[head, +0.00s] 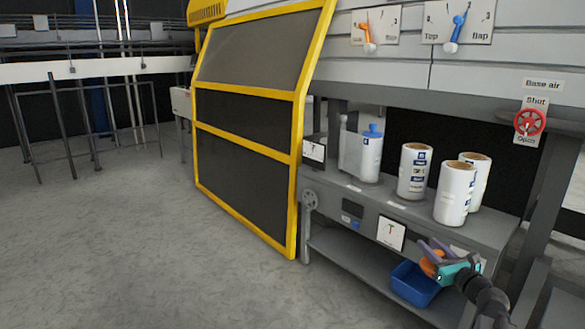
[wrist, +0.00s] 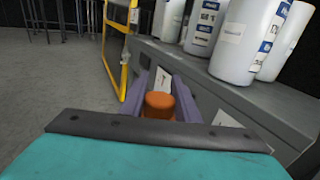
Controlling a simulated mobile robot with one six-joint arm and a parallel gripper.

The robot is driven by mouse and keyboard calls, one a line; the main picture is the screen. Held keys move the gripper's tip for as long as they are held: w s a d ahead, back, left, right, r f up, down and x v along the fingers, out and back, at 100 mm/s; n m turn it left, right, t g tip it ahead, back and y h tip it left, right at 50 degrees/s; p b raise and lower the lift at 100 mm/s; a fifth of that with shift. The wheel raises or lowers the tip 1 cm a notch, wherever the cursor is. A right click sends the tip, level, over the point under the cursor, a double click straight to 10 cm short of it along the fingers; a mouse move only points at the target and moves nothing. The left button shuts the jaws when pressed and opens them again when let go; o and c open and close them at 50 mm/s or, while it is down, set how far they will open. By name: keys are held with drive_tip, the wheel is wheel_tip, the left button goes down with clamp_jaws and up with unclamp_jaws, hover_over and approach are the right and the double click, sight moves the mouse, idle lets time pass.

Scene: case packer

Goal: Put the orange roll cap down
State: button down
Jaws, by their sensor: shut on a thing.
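My gripper (head: 436,256) has purple fingers and is shut on the orange roll cap (head: 428,268). It is in front of the bench's front face, above and a little right of the blue bin (head: 408,290). In the wrist view the orange roll cap (wrist: 159,103) sits between the fingertips of my gripper (wrist: 160,97), with its round end facing the camera. In the head view the fingers hide part of the cap.
Several white rolls (head: 413,172) stand on the grey bench (head: 350,187); one carries a blue cap (head: 373,131). A yellow-framed guard door (head: 297,130) is to the left. A red valve wheel (head: 529,122) is at right. The floor at left is clear.

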drive_tip(key=s+a+f+n+g+y+b, duration=0.1)
drive_tip(key=s+a+n+g+y, duration=0.2)
drive_tip(key=a, duration=0.6)
drive_tip(key=s+a+f+n+g+y, duration=0.1)
drive_tip(key=s+a+n+g+y, duration=0.15)
drive_tip(key=a+y, duration=0.45)
drive_tip(key=s+a+f+n+g+y+b, duration=0.1)
drive_tip(key=s+a+n+g+y, duration=0.15)
drive_tip(key=a, duration=0.85)
wheel_tip(320, 180, up, 22)
drive_tip(key=t+p, duration=0.1)
drive_tip(key=p, duration=2.9)
drive_tip(key=shift+s+r+h, duration=0.15)
drive_tip(key=shift+r+h, duration=0.05)
drive_tip(key=shift+h, duration=0.25)
drive_tip(key=shift+a, duration=0.1)
drive_tip(key=shift+a, duration=0.15)
